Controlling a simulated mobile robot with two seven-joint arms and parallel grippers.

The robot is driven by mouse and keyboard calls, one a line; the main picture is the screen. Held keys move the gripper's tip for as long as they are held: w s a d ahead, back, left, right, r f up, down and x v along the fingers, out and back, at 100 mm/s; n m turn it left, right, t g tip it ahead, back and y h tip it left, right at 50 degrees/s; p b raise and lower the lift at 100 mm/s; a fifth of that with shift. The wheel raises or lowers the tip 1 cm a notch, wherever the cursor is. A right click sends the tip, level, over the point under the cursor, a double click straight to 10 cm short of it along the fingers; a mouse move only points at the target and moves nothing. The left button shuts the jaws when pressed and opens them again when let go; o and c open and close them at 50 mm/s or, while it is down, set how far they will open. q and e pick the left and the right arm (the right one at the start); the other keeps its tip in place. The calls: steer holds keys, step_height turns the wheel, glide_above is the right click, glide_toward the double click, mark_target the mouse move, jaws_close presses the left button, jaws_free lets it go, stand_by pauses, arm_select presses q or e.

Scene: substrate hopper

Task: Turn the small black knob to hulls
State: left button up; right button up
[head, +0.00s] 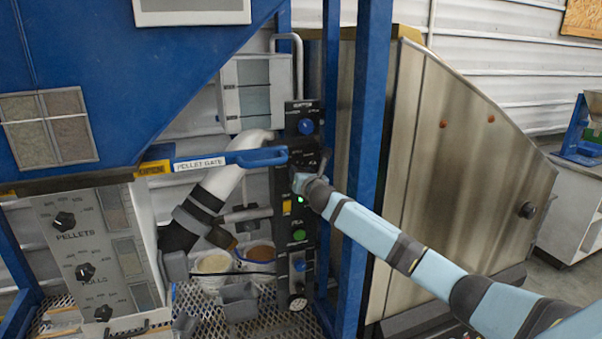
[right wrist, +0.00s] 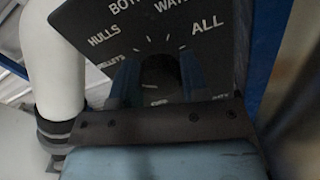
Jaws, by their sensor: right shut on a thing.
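The black control panel (head: 295,151) stands upright in the middle of the head view. In the right wrist view, the dial face (right wrist: 195,28) carries printed words, including HULLS, WATER and ALL, around an arc of white ticks. My right gripper (head: 305,172) reaches the panel from the right, below a blue knob (head: 306,126). It is shut on the small black knob, at the centre of the dial. The knob is mostly hidden between the dark fingers, which also show in the right wrist view (right wrist: 158,80). I cannot tell where its pointer stands. My left gripper is not in view.
A blue handle (head: 262,157) labelled PELLET GATE sticks out just left of the panel. A blue post (head: 368,110) stands close on the right. A grey panel (head: 85,235) with PELLETS and HULLS knobs is at lower left. Buckets (head: 215,265) sit below.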

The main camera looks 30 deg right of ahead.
steer(key=shift+m, duration=1.2)
steer(key=shift+f, duration=0.1)
steer(key=o, duration=0.9)
steer(key=b+v, duration=0.1)
steer(key=v, duration=1.2)
steer(key=shift+s+b, duration=0.35)
steer(key=shift+s, duration=0.05)
